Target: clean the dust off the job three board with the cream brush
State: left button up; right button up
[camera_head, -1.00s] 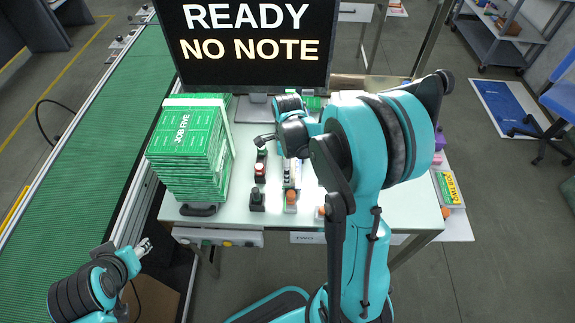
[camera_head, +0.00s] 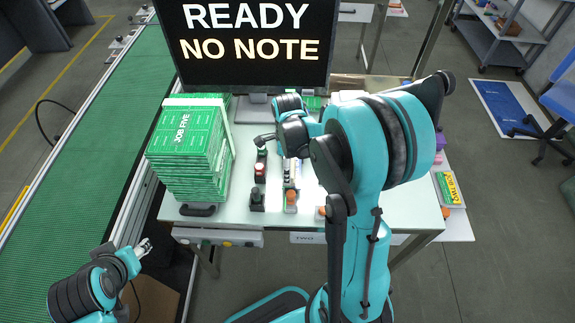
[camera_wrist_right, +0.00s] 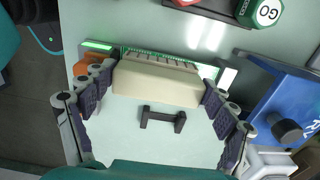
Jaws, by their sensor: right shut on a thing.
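In the right wrist view my right gripper (camera_wrist_right: 160,82) is shut on a cream block-shaped brush (camera_wrist_right: 157,86), one finger at each end. Just beyond the brush lies a green board (camera_wrist_right: 165,54), partly hidden by it. I cannot read a label on this board, and dust on it cannot be made out. In the head view my right arm covers most of that part of the table. My left gripper (camera_head: 144,248) is low at the left, away from the table, too small to judge its fingers.
A tall stack of green boards (camera_head: 185,155), topped by one marked JOB FIVE, stands on the table's left. A screen (camera_head: 255,45) reads READY NO NOTE. A button marked GO (camera_wrist_right: 268,12), a dark handle (camera_wrist_right: 162,119) and a blue fixture (camera_wrist_right: 285,108) surround the right gripper.

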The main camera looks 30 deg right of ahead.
jog(key=shift+w+d, duration=0.1)
jog(key=shift+w, duration=0.05)
jog(key=shift+w+d, duration=0.35)
jog(key=shift+w, duration=0.25)
jog(key=shift+w+d, duration=0.35)
jog(key=shift+w, duration=0.2)
jog(key=shift+s+a, duration=0.1)
jog(key=shift+s+a, duration=0.35)
jog(key=shift+s, duration=0.25)
jog(key=shift+s+a, duration=0.35)
jog(key=shift+s, duration=0.25)
jog(key=shift+w+d, duration=0.1)
jog(key=shift+w, duration=0.05)
jog(key=shift+w+d+b, duration=0.2)
jog(key=shift+w+d, duration=0.15)
jog(key=shift+w, duration=0.25)
jog(key=shift+w+d+b, duration=0.2)
jog(key=shift+w+d, duration=0.15)
jog(key=shift+w, duration=0.2)
jog(key=shift+s, duration=0.1)
jog(key=shift+s+a, duration=0.4)
jog(key=shift+s, duration=0.2)
jog(key=shift+s+a, duration=0.4)
jog(key=shift+s, duration=0.2)
jog(key=shift+w, duration=0.1)
